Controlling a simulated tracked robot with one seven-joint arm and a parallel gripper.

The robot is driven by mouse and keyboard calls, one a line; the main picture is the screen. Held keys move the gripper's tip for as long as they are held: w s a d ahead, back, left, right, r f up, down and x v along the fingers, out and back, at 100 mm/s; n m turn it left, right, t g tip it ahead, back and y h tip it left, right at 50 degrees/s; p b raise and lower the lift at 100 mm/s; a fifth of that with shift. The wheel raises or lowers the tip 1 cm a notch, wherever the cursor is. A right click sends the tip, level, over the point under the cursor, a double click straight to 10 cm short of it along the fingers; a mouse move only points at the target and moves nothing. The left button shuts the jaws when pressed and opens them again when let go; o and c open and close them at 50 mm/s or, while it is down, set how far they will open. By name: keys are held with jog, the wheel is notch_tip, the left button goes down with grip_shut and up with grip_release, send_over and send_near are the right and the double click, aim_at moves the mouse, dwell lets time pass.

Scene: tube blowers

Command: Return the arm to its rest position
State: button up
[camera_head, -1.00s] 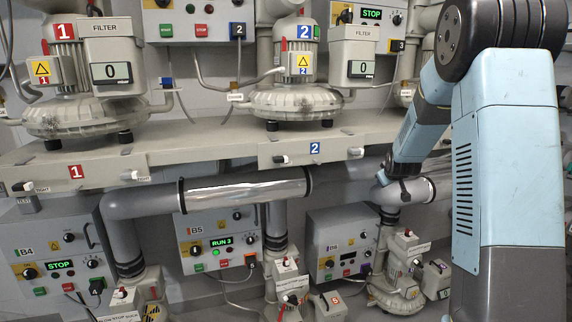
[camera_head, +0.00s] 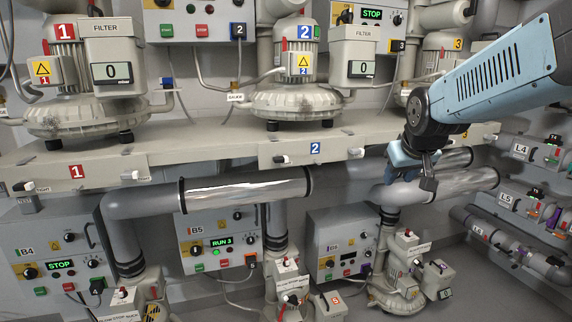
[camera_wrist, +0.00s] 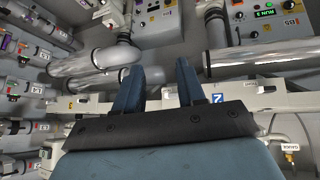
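My arm (camera_head: 490,80) reaches in from the right edge of the head view, its light blue link sloping down to the left to a dark joint. Below that joint my gripper (camera_wrist: 158,80) hangs in front of the grey pipes at the right. In the wrist view its two blue fingers are spread apart with nothing between them, so it is open and empty. The fingertips are hard to make out in the head view. The wrist view is upside down.
A long shelf (camera_head: 220,156) carries blower 1 (camera_head: 75,112) and blower 2 (camera_head: 295,100). Lines L4 and L5 (camera_head: 510,199) stand at the right. Open floor shows at lower right.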

jog(key=s+a+m+g, duration=0.1)
jog(key=s+a, duration=0.1)
jog(key=s, duration=1.6)
jog(key=shift+a+f+g+y, duration=0.25)
jog(key=shift+f+g+y, duration=0.05)
jog(key=shift+f+g, duration=0.1)
jog(key=shift+s, duration=0.1)
